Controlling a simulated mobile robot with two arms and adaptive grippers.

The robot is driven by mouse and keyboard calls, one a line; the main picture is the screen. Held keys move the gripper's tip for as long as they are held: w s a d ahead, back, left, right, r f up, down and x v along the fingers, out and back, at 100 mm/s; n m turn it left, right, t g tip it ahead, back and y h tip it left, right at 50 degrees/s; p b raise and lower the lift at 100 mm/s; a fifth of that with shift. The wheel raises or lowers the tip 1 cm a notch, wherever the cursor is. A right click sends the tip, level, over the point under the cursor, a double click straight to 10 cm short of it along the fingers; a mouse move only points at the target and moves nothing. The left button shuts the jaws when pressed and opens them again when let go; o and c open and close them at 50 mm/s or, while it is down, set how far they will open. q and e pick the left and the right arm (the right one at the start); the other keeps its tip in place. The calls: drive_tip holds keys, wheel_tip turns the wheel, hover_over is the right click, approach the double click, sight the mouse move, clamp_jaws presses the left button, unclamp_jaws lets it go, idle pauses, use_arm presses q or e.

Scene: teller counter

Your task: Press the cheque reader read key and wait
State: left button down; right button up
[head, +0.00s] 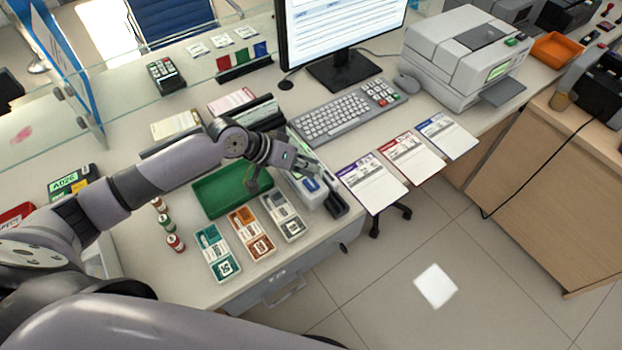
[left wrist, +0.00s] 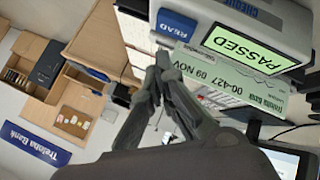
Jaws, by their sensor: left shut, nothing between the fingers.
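The cheque reader (head: 306,194) is a pale unit on the counter, just right of the green tray. Its blue READ key (left wrist: 177,25) shows in the left wrist view. Its lit green screen (left wrist: 240,50) reads PASSED. A pale green cheque (left wrist: 262,92) lies along the reader and is partly covered by it. My left gripper (head: 307,168) is shut and empty, over the reader in the head view. In the left wrist view its fingertips (left wrist: 160,64) are close to the READ key and look apart from it. My right gripper is not in view.
The green tray (head: 208,201) and several coloured note boxes (head: 216,251) sit beside the reader. A keyboard (head: 345,112), monitor (head: 340,30) and printer (head: 460,60) stand behind. Form pads (head: 368,181) lie along the right edge. A glass screen runs along the left.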

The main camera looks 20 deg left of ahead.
sight(309, 181)
use_arm(q)
drive_tip(key=shift+r+p, duration=1.6)
drive_tip(key=shift+r, duration=0.4)
drive_tip(key=shift+f, duration=0.1)
